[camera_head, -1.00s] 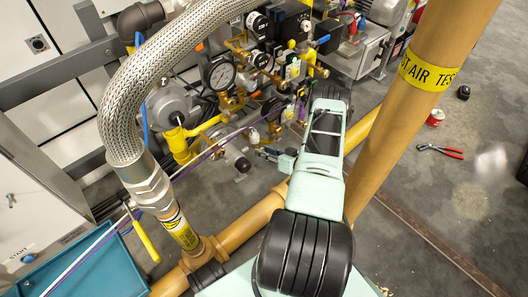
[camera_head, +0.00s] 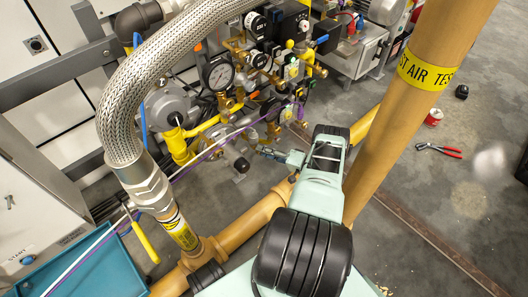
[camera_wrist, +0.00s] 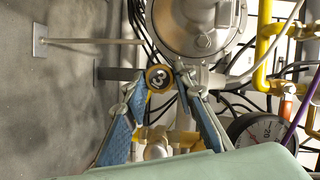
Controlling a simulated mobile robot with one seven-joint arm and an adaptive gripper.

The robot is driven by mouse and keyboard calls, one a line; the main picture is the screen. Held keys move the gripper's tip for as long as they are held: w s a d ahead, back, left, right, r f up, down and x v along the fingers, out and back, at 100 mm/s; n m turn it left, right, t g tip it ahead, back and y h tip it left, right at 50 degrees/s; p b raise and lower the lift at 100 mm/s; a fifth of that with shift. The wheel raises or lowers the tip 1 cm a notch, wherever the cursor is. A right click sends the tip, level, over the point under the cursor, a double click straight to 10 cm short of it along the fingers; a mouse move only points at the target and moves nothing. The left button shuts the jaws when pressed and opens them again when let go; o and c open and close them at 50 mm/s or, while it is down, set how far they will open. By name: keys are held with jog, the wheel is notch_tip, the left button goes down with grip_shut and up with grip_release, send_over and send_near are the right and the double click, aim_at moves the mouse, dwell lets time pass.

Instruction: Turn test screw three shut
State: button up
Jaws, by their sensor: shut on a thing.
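A round knob with a yellow rim and a dark face marked 3, test screw three (camera_wrist: 159,78), sits between my fingertips in the wrist view. My gripper (camera_wrist: 158,88) is shut on it, with one blue-padded finger on each side. In the head view my gripper (camera_head: 266,151) reaches left from my arm towards the valve assembly. It is small there, and I cannot make out the screw between the fingers.
A pressure gauge (camera_wrist: 258,132) stands close to the right finger, and a grey round housing (camera_wrist: 200,22) lies just beyond the screw. In the head view a braided hose (camera_head: 122,100) and an ochre pipe (camera_head: 400,110) flank my arm. Red-handled pliers (camera_head: 438,150) lie on the floor.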

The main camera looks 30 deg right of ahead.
jog(key=shift+w+m, duration=0.1)
jog(key=shift+m, duration=0.6)
jog(key=shift+t, duration=0.3)
jog(key=o, duration=1.2)
jog(key=shift+c, duration=0.2)
jog(key=shift+r, duration=0.1)
